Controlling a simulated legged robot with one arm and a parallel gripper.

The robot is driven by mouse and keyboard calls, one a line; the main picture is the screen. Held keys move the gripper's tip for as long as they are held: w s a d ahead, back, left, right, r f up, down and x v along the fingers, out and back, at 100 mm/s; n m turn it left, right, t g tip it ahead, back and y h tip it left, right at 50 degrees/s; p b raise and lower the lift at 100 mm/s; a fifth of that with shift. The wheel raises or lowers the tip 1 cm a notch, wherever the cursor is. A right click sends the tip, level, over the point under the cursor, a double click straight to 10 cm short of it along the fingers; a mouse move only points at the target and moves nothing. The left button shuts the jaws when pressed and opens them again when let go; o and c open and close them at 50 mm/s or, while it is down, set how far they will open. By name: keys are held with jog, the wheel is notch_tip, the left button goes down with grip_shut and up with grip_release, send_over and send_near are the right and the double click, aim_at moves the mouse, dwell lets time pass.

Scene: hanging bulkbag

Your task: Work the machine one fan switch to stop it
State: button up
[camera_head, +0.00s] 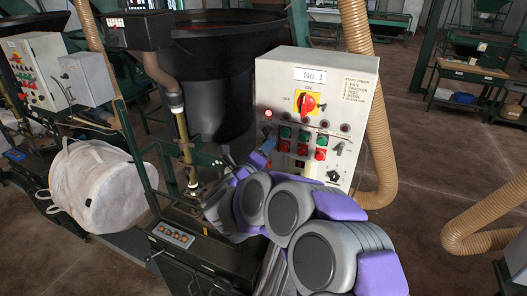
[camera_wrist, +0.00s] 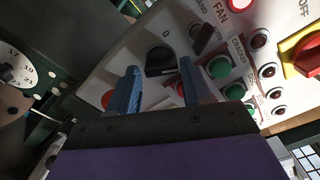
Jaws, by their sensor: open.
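The machine one control box (camera_head: 313,84), a pale cabinet marked "No. 1", stands right of centre in the head view. In the wrist view a black rotary switch (camera_wrist: 160,58) sits beside a "0" mark and a partly seen "HAND" label. The "FAN" label (camera_wrist: 240,4) is by a lit red lamp, which also shows in the head view (camera_head: 268,113). My gripper (camera_wrist: 158,68) is open, with blue fingers on either side of the black switch in the picture. Contact cannot be told. In the head view my gripper (camera_head: 267,143) is at the box's left edge, partly hiding its left buttons.
A red and yellow main switch (camera_head: 308,104) is above green and red push buttons. Green buttons (camera_wrist: 219,68) lie close to my right finger. A black hopper (camera_head: 219,95) stands behind. A white bag (camera_head: 92,185) hangs left. A beige hose (camera_head: 380,150) runs behind the box.

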jog(key=shift+c, duration=0.3)
jog(key=c, duration=0.7)
jog(key=shift+f, duration=0.1)
jog(key=shift+n, duration=0.4)
jog(key=shift+s+n+p, duration=0.1)
jog(key=shift+n+p, duration=3.7)
jog(key=shift+n, duration=1.7)
